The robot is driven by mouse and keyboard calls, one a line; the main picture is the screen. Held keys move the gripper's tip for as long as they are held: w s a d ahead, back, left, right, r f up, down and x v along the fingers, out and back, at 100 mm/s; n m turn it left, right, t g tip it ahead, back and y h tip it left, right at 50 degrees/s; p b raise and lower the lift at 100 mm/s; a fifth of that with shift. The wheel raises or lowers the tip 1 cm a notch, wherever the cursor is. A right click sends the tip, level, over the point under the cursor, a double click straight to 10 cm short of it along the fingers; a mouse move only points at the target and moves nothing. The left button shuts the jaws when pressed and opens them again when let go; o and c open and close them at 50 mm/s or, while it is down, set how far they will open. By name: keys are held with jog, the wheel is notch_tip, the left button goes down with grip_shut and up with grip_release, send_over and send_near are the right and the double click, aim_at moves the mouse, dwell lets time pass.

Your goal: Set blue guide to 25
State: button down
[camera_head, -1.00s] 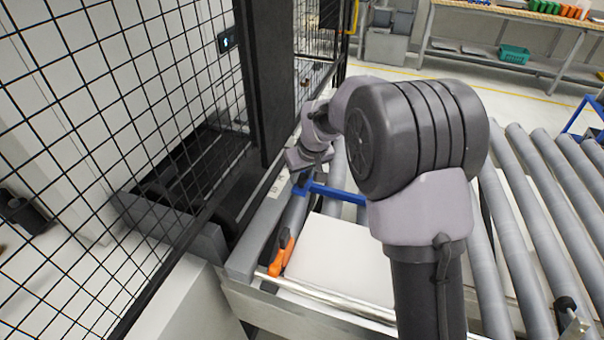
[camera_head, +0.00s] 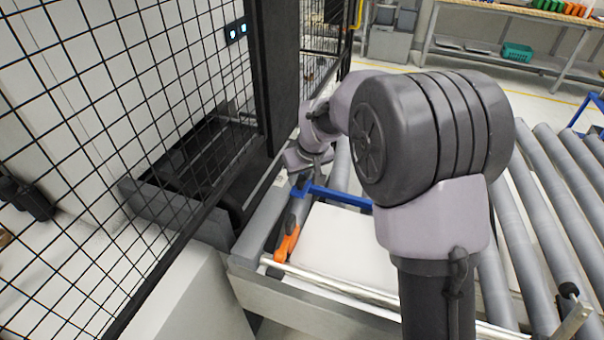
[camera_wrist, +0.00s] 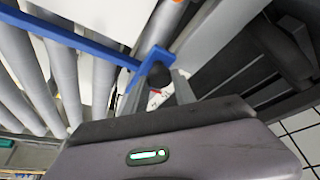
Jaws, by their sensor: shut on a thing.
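The blue guide (camera_head: 338,196) is a straight bar lying across the rollers at the infeed, against a white panel (camera_head: 345,240). In the wrist view the blue guide (camera_wrist: 75,40) runs from the upper left to a dark round knob (camera_wrist: 159,76) at its end. My gripper (camera_head: 303,182) is at the guide's left end in the head view. In the wrist view my gripper (camera_wrist: 158,88) has its fingers around the knob and looks shut on it. A white label with red marks (camera_wrist: 155,99) shows between the fingers; its figures are unreadable.
An orange clamp-like part (camera_head: 287,240) sits on the near side of the rail. Black mesh fencing (camera_head: 110,130) and a dark post (camera_head: 272,75) stand at left. Grey rollers (camera_head: 560,210) fill the right side. A bench (camera_head: 520,65) stands at the back.

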jog(key=shift+w, duration=0.15)
jog(key=c, duration=1)
grip_release()
jog(key=shift+c, duration=0.2)
jog(key=shift+r, duration=0.1)
jog(key=p+v, duration=0.4)
jog(key=v, duration=1.3)
jog(key=shift+s, duration=0.25)
jog(key=s+d+f+m+b, duration=0.2)
jog(key=s+m+b, duration=0.1)
jog(key=s, duration=0.6)
jog(key=s+d+f+m+t+b, duration=0.1)
jog(key=s+d+f+m+b, duration=0.1)
jog(key=s, duration=0.7)
jog(key=s+d+f+m+b, duration=0.2)
jog(key=s+f+m+b, duration=0.1)
jog(key=s, duration=0.6)
jog(key=shift+m+t+b, duration=0.4)
jog(key=shift+m+b, duration=0.1)
jog(key=shift+b, duration=0.25)
